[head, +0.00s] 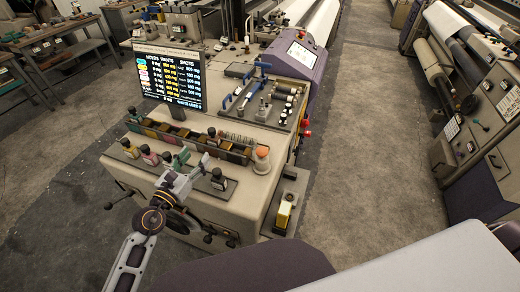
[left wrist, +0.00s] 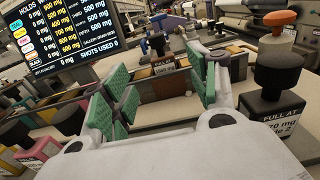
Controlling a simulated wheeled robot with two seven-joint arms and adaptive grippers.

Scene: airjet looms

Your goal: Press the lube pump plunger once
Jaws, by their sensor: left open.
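Several small pumps with dark knob tops stand in a row along the front of the cabinet. One with a black top (head: 218,177) stands just right of my left gripper. In the left wrist view a black-topped pump (left wrist: 272,100) is large at the right, with a label reading "FULL AT". A pink pump (left wrist: 40,143) shows at the lower left there. My left gripper (head: 190,162) is over this row, apart from the black-topped pump. Its green-padded fingers (left wrist: 160,88) are spread with nothing held between them. Which pump is the lube one I cannot tell. My right gripper is not seen.
A screen (head: 170,76) lists holds, wants and shots, with shots used 0. Behind the pumps is a divided tray (head: 180,130) and an orange-topped container (head: 262,158). A yellow object (head: 284,213) sits at the cabinet's right side. Floor (head: 345,130) is clear to the right.

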